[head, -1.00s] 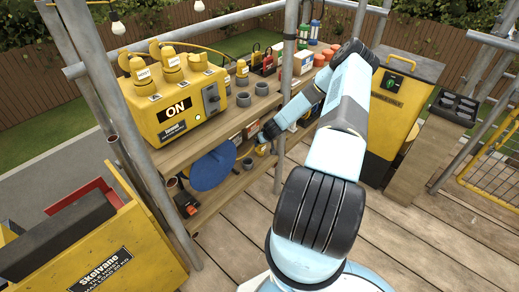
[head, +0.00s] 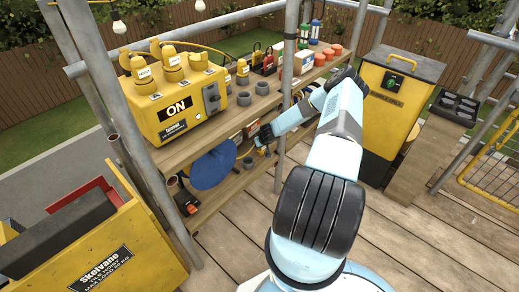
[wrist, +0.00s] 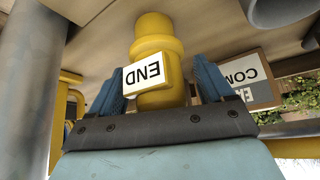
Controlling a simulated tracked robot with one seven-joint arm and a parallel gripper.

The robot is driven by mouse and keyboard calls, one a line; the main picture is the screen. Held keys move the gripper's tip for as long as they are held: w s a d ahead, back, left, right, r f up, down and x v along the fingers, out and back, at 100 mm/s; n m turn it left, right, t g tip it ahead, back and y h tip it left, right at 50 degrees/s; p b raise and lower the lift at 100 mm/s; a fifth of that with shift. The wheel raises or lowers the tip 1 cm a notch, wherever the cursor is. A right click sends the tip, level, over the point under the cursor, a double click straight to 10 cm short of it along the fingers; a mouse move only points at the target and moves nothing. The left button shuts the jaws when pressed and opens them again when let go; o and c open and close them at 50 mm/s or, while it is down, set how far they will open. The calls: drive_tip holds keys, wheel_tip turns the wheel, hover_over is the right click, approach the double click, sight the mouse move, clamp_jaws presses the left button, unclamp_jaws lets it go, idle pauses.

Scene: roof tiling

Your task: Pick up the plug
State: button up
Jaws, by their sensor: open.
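A yellow plug (wrist: 156,32) with a white tag reading END stands between the two blue fingers of my gripper (wrist: 160,88) in the wrist view. The fingers are open on either side of it; I cannot tell whether either touches it. In the head view my gripper (head: 262,137) is at the lower shelf, below the upper board, and the plug there is too small to make out. Other yellow plugs with tags (head: 173,67) sit on top of the yellow ON box (head: 180,105).
The upper shelf (head: 215,128) is close above my gripper and holds grey rings and tins. A carton (wrist: 250,82) with an upside-down label stands beside the plug. A scaffold pole (head: 286,85) rises nearby.

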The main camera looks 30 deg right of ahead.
drive_tip(key=c, duration=1.2)
drive_tip(key=shift+o, duration=0.2)
drive_tip(key=shift+w+r, duration=0.1)
drive_tip(key=shift+r, duration=0.45)
wheel_tip(320, 180, up, 2)
drive_tip(key=shift+r, duration=0.15)
drive_tip(key=s+a+r, duration=0.1)
drive_tip(key=s+r, duration=0.8)
drive_tip(key=s, duration=0.5)
drive_tip(key=shift+r, duration=0.3)
